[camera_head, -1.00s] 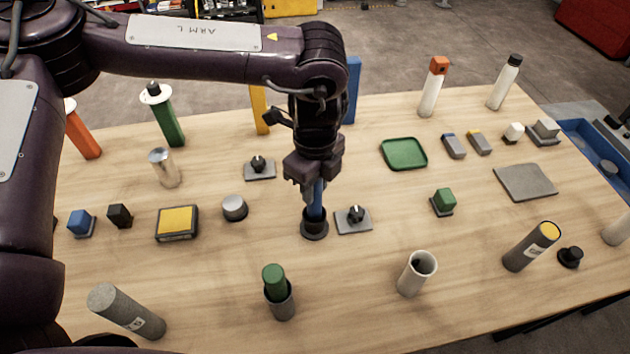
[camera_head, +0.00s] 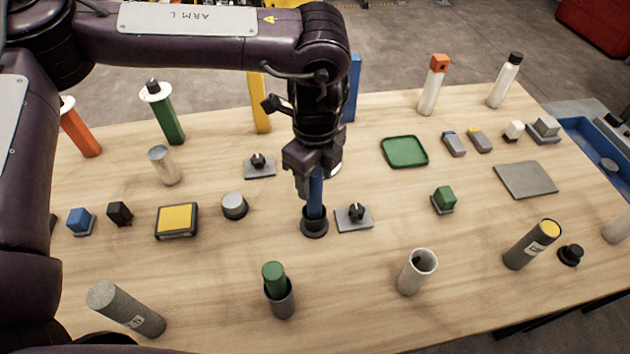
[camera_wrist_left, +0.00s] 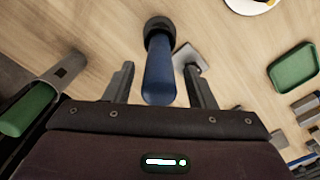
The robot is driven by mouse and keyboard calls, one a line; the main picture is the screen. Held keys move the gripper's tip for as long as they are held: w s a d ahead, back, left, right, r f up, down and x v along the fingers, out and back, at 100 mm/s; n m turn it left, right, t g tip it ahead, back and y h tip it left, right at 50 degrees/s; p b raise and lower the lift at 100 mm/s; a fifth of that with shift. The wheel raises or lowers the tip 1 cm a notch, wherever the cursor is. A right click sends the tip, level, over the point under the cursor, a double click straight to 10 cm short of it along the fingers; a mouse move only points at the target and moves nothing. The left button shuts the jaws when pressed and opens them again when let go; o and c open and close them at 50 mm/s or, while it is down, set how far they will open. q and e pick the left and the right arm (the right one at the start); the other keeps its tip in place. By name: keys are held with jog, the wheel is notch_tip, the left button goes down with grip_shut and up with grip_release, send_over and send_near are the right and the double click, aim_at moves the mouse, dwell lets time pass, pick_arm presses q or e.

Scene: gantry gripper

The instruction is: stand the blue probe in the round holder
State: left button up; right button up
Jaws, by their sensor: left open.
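The blue probe (camera_head: 315,193) stands upright in the black round holder (camera_head: 314,222) near the middle of the table. In the left wrist view the probe (camera_wrist_left: 159,75) runs between the two finger lines, with its far end in the dark round holder (camera_wrist_left: 158,27). My left gripper (camera_head: 314,184) is above the holder, around the upper part of the probe. In the left wrist view my left gripper (camera_wrist_left: 160,85) is open, with a gap on each side of the probe. The probe's top is hidden by the gripper in the head view. My right gripper is not in view.
A grey plate with a black knob (camera_head: 354,218) lies close to the right of the holder. A grey round knob (camera_head: 235,206) is to the left. A green cylinder in a grey cup (camera_head: 278,290) and a white tube (camera_head: 417,272) stand in front. A green tray (camera_head: 404,152) lies behind right.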

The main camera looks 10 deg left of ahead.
pick_arm(q)
notch_tip(320, 180, up, 10)
jog(key=shift+s+r, duration=0.1)
jog(key=shift+r, duration=0.05)
dwell(0.6)
